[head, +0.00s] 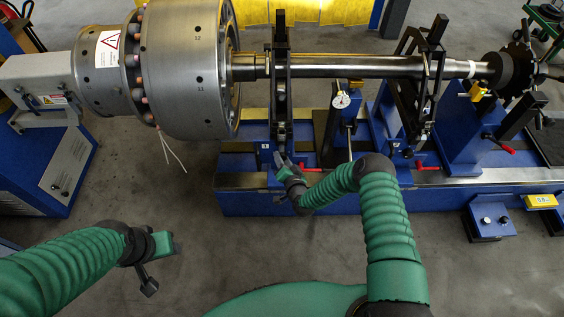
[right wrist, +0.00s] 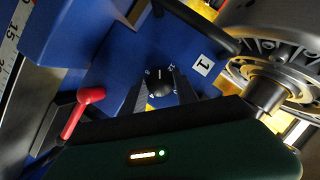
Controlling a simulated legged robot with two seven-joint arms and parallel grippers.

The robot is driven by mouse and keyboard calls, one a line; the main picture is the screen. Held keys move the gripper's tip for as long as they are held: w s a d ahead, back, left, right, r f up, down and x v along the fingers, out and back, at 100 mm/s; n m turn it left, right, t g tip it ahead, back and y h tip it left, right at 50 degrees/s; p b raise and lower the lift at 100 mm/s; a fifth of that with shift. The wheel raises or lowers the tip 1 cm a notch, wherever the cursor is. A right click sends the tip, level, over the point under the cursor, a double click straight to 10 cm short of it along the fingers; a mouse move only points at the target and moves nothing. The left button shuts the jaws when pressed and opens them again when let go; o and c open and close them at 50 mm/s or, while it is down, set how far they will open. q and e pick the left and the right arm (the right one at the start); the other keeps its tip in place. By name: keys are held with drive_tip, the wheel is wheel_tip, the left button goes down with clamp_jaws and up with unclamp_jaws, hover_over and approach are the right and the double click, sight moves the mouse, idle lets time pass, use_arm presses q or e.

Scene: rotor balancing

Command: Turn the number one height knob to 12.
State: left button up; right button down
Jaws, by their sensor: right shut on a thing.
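The number one height knob (right wrist: 160,84) is a dark round knob with a pale pointer line, on a blue support with a white "1" label (right wrist: 202,65). My right gripper (head: 279,164) reaches the front of the blue support in the head view. In the right wrist view its two dark fingers (right wrist: 158,90) stand on either side of the knob, shut on it. My left gripper (head: 164,263) hangs over the grey floor at lower left, its fingers apart and empty.
A red lever (right wrist: 82,110) lies left of the knob in the right wrist view. A dial gauge (head: 341,100) stands right of the support.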

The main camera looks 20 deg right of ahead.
drive_tip(key=shift+s+d+f+m+t+y+b, duration=0.1)
drive_tip(key=shift+m+t+y+b, duration=0.25)
drive_tip(key=shift+m+b, duration=0.6)
drive_tip(key=shift+d+f+m+t+y+b, duration=0.15)
drive_tip(key=shift+m+t+y+b, duration=0.2)
drive_tip(key=shift+m+b, duration=0.6)
drive_tip(key=shift+s+a+f+m+t+y+b, duration=0.15)
drive_tip(key=shift+m+t+b, duration=0.25)
drive_tip(key=shift+m+b, duration=0.55)
drive_tip(key=shift+w+d, duration=0.1)
drive_tip(key=c, duration=0.9)
unclamp_jaws()
drive_tip(key=shift+r, duration=0.1)
drive_tip(key=shift+c, duration=0.2)
drive_tip(key=shift+r, duration=0.1)
drive_tip(key=s+d+p, duration=0.1)
drive_tip(key=s+p, duration=0.4)
drive_tip(key=s, duration=1.1)
drive_tip(key=shift+s+d+r, duration=0.35)
drive_tip(key=shift+d+r, duration=0.05)
drive_tip(key=shift+r, duration=0.05)
